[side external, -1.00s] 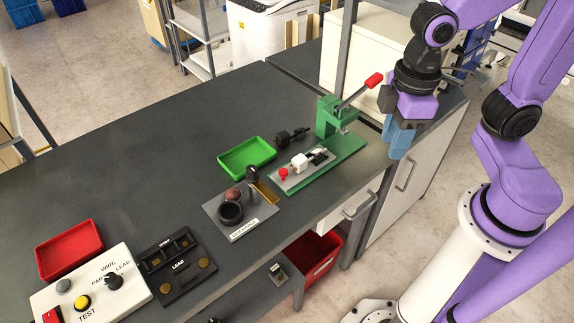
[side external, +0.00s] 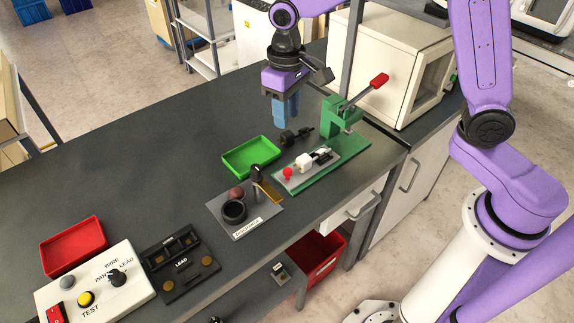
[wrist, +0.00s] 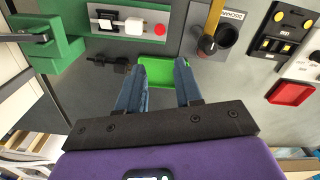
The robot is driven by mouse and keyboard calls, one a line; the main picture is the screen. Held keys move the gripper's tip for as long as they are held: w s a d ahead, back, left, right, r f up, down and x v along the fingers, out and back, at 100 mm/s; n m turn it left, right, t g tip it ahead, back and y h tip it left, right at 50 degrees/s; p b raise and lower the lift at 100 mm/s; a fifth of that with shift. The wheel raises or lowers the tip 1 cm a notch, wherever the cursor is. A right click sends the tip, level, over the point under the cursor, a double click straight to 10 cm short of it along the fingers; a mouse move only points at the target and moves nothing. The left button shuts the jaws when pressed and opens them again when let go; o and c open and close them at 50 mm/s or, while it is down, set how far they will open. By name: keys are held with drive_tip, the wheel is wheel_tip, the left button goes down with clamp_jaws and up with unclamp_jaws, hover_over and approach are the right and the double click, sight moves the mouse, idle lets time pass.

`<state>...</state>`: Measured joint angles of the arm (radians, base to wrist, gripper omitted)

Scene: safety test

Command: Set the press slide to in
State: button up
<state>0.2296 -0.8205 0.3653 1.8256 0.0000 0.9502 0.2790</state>
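The green press (side external: 333,121) stands at the right end of the bench, its red-tipped lever raised to the right. On its base lies the slide, a grey plate (side external: 284,184) with a red knob (side external: 287,173) at its left end and a white block (side external: 304,160) on it. In the wrist view the slide (wrist: 107,12) is at the top with the red knob (wrist: 160,29) at its right. My gripper (side external: 285,122) hangs above the bench behind the slide, blue fingers pointing down. In the wrist view the fingers (wrist: 157,72) are apart with nothing between them.
A black part (side external: 296,137) lies on the bench between my gripper and the press. A green tray (side external: 251,157) is left of it. A holder plate (side external: 245,232) with a black ring, a red tray (side external: 72,245) and a control box (side external: 130,285) stand further left.

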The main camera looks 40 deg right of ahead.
sight(287, 170)
wheel_tip(287, 170, down, 17)
drive_tip(key=shift+r, duration=0.1)
idle(0.4)
